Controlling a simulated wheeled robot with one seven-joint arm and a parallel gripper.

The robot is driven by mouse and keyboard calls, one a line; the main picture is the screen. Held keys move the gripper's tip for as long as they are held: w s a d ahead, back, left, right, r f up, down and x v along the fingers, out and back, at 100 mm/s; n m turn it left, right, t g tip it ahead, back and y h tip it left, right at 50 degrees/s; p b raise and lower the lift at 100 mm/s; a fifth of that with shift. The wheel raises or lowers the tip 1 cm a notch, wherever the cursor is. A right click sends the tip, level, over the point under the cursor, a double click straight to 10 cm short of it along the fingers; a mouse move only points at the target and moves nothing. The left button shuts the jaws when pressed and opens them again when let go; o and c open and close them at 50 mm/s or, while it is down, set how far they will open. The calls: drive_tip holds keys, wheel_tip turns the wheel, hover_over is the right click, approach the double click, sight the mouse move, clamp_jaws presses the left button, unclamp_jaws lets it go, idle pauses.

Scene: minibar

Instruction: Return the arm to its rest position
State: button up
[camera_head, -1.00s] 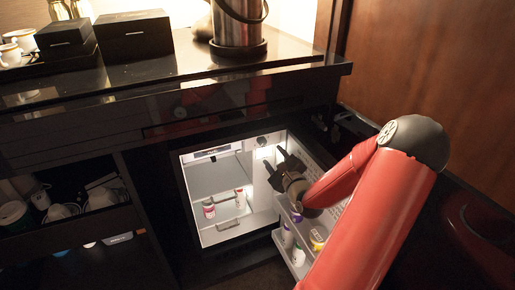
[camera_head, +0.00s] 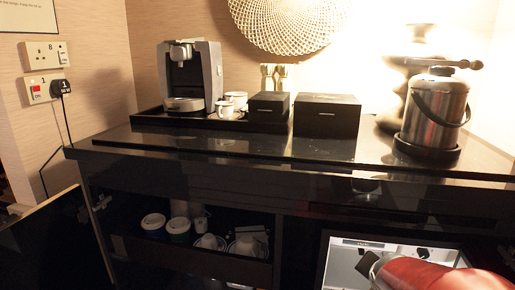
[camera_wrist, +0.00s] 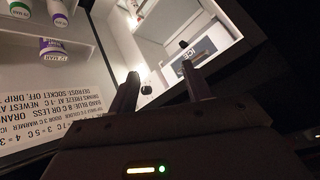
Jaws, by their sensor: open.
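My gripper (camera_wrist: 163,82) is open and empty in the wrist view, its two dark fingers standing apart. Ahead of it is the lit white interior of the minibar fridge (camera_wrist: 158,35). In the head view my red arm (camera_head: 420,275) shows at the bottom right, in front of the open fridge (camera_head: 345,272). Most of the arm is cut off there, and the fingertips are not clear. The open fridge door (camera_wrist: 60,90) fills the left of the wrist view, with printed text and several bottles in its shelves.
The dark counter (camera_head: 230,145) holds a coffee machine (camera_head: 190,75), black boxes (camera_head: 328,115) and a steel ice bucket (camera_head: 435,112). Below, an open shelf holds cups (camera_head: 178,228). An open cabinet door (camera_head: 45,245) stands at the left.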

drive_tip(key=s+a+r+n+g+y, duration=0.1)
drive_tip(key=s+a+r+n, duration=0.1)
drive_tip(key=s+a+n, duration=0.3)
drive_tip(key=s+a+r+n+g+y, duration=0.1)
drive_tip(key=s+a+r+n+y, duration=0.1)
drive_tip(key=s+a+n, duration=0.3)
drive_tip(key=s+a+r, duration=0.1)
drive_tip(key=s+a, duration=0.2)
drive_tip(key=s, duration=0.3)
drive_tip(key=shift+s+g+y, duration=0.3)
